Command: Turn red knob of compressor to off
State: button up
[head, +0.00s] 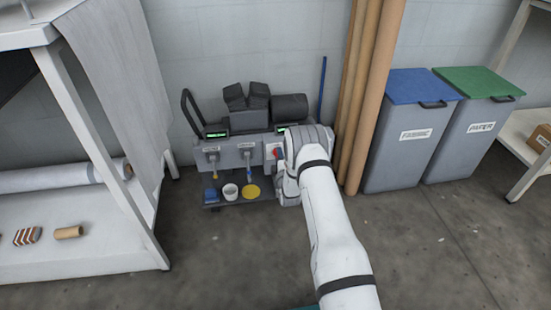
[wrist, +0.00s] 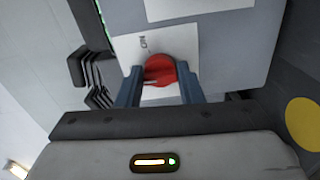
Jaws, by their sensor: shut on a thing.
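The compressor (head: 240,152) stands on the floor against the wall, a grey unit with a panel and a low shelf. Its red knob (wrist: 159,69) sits on a white label with dark lettering in the wrist view. In the head view a small part of the red knob (head: 278,153) shows beside my arm. My gripper (wrist: 160,88) is at the panel, its two blue-grey fingers on either side of the knob and shut on it. The knob's pointer direction cannot be made out.
The compressor's low shelf holds a blue item (head: 210,194), a white cup (head: 230,191) and a yellow disc (head: 251,191). Tall cardboard tubes (head: 368,95) and lidded bins (head: 411,135) stand to the right. A white table (head: 75,120) is on the left. The floor in front is clear.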

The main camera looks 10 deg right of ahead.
jog(key=shift+d+f+n, duration=0.1)
jog(key=shift+d+n, duration=0.05)
jog(key=shift+n, duration=0.45)
jog(key=o, duration=1)
jog(key=shift+c, duration=0.2)
jog(key=s+p, duration=0.3)
jog(key=s, duration=0.5)
jog(key=shift+w, duration=0.1)
